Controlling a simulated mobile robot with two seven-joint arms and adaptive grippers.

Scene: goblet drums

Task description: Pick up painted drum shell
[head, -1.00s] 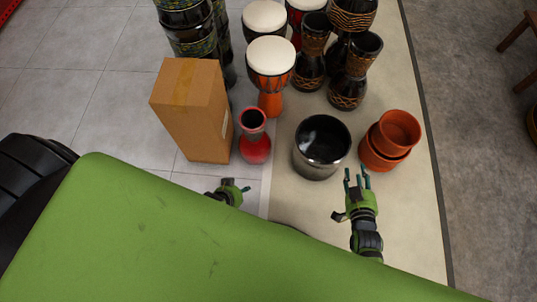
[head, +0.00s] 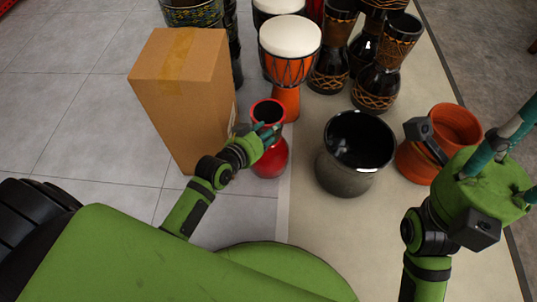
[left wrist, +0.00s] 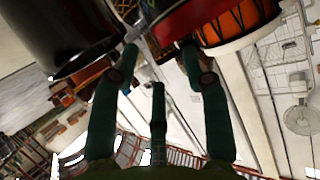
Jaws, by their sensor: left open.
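The painted drum shell, a glossy red goblet shape with a dark open top (head: 269,163), stands upright on the floor beside the cardboard box. My left gripper (head: 268,134) is open, its teal fingers at the shell's neck in the head view; whether they touch it is unclear. In the left wrist view a red curved surface (left wrist: 190,22) shows above the spread fingers (left wrist: 160,65), with nothing held between them. My right gripper (head: 517,150) is raised close to the head camera at the right, its fingers apart and partly out of frame.
The cardboard box (head: 185,90) stands left of the shell, and an orange drum with a white head (head: 289,55) behind it. A dark glossy pot (head: 345,165) is to the right, then terracotta pots (head: 455,122). Several carved dark drums (head: 378,80) stand behind. Grey tiles at left are clear.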

